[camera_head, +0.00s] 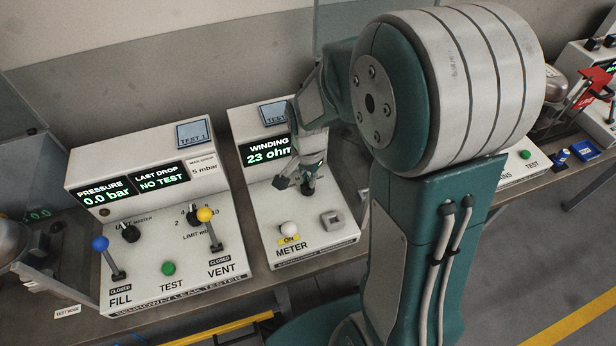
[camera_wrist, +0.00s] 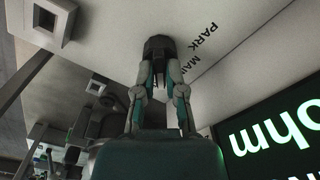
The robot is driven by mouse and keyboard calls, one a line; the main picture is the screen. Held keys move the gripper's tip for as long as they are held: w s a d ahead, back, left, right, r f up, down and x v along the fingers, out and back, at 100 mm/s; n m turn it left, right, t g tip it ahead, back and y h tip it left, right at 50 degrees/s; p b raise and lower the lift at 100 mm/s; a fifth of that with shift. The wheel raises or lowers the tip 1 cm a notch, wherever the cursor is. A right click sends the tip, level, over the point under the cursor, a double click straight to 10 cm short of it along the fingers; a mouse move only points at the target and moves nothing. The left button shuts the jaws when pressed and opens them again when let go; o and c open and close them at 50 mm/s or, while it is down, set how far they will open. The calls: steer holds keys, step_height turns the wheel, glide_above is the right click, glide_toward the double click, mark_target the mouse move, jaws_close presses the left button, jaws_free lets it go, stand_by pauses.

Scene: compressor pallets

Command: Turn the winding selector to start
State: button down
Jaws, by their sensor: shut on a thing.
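The winding selector is a dark knob (camera_wrist: 158,46) on the sloping white panel of the winding meter (camera_head: 336,236). In the wrist view the words PARK and MAIN are printed beside it; no START mark is visible. My gripper (camera_wrist: 159,66) is shut on the knob, one finger on each side. In the head view my gripper (camera_head: 301,180) comes down onto the knob from above and mostly covers it. Which mark the knob points to is hidden. The meter's display (camera_head: 268,152) reads 23 ohm.
A white button (camera_head: 289,229) marked ON and a grey square socket (camera_head: 333,219) sit on the meter's front, close to the gripper. The leak tester (camera_head: 139,210) with blue and yellow levers stands to the left. My own arm hides much of the bench to the right.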

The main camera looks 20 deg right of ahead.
mark_target(307, 181)
steer(key=c, duration=0.7)
jaws_free()
steer(key=shift+a, duration=0.1)
step_height(307, 181, up, 12)
steer(key=shift+f, duration=0.1)
steer(key=s+r+n+t, duration=0.2)
steer(key=s+n, duration=0.1)
steer(key=s, duration=0.1)
steer(key=s+r+n+t, duration=0.1)
steer(key=s+r+n, duration=0.1)
steer(key=s, duration=0.3)
steer(key=s+r+n+t, duration=0.2)
steer(key=s+r+n, duration=0.1)
steer(key=s+n, duration=0.2)
steer(key=shift+s+a+t, duration=0.15)
steer(key=shift+s+t, duration=0.1)
steer(key=shift+t, duration=0.05)
